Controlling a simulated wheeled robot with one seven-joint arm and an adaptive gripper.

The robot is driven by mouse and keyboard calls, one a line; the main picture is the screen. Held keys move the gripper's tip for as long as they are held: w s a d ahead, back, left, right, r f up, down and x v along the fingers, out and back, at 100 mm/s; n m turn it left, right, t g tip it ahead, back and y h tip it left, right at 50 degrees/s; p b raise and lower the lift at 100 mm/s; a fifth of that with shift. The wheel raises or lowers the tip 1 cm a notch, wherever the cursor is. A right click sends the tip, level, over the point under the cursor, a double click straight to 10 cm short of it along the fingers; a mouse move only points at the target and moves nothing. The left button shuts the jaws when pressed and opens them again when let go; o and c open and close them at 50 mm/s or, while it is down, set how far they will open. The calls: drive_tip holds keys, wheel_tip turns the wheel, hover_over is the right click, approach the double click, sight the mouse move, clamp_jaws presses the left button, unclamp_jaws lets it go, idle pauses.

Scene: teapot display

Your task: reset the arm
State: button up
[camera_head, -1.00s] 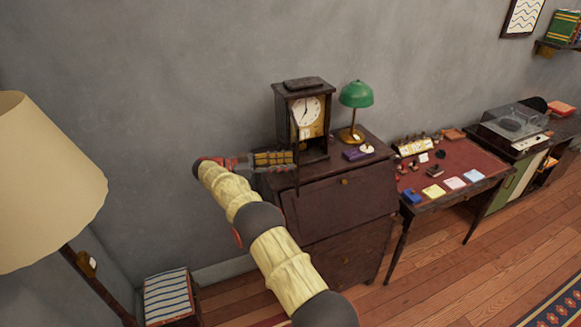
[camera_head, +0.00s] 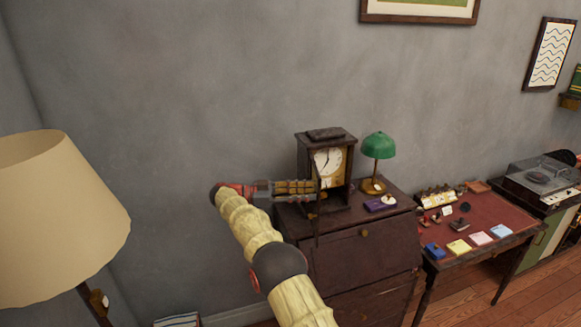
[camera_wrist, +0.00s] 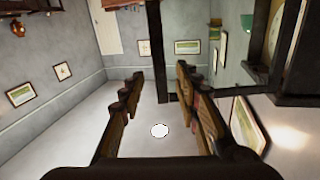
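My gripper (camera_head: 316,187) is at the left of a dark wooden clock (camera_head: 327,170), at the height of its lower half. The clock stands on a dark cabinet, and a narrow dark panel (camera_head: 317,228), perhaps its open door seen edge-on, hangs by my fingertips. In the wrist view my gripper (camera_wrist: 160,76) has its two fingers well apart, with nothing clearly held. A dark upright bar (camera_wrist: 157,45) shows between and beyond the fingertips; I cannot tell whether it touches them. Part of the dark clock case (camera_wrist: 290,55) fills the upper right there.
A green lamp (camera_head: 378,147) and a purple box (camera_head: 381,204) are on the cabinet (camera_head: 365,250), right of the clock. A desk (camera_head: 490,222) with small items stands further right. A floor lamp (camera_head: 60,220) is at left. Bare wall lies behind my arm.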

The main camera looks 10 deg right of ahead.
drive_tip(key=w+a+f+n+t+y, duration=0.25)
drive_tip(key=w+t, duration=0.35)
drive_tip(key=w, duration=0.3)
drive_tip(key=w+a+f+n+t+y, duration=0.2)
drive_tip(key=w+a+f+n+t, duration=0.15)
drive_tip(key=w+t, duration=0.4)
drive_tip(key=a+n+t+y, duration=0.2)
drive_tip(key=a+n+y, duration=0.7)
drive_tip(key=a+y, duration=0.45)
drive_tip(key=s+d+f+n+g+y+b, duration=0.15)
drive_tip(key=s+g, duration=0.25)
drive_tip(key=s, duration=1)
drive_tip(key=s+f+n+g+y+b, duration=0.1)
drive_tip(key=s+n+g+y, duration=0.2)
drive_tip(key=s, duration=1)
drive_tip(key=s+d+r+h+b, duration=0.1)
drive_tip(key=s+d, duration=0.5)
drive_tip(key=s, duration=0.6)
drive_tip(key=s+d+r+g+h+b, duration=0.1)
drive_tip(key=s+d, duration=0.5)
drive_tip(key=s, duration=0.7)
drive_tip(key=s+d+r+h, duration=0.1)
drive_tip(key=s+d, duration=0.5)
drive_tip(key=s, duration=0.6)
drive_tip(key=shift+s+d+h+b, duration=0.25)
drive_tip(key=shift+s+h+b, duration=0.15)
drive_tip(key=shift+h, duration=0.45)
drive_tip(key=shift+g, duration=0.25)
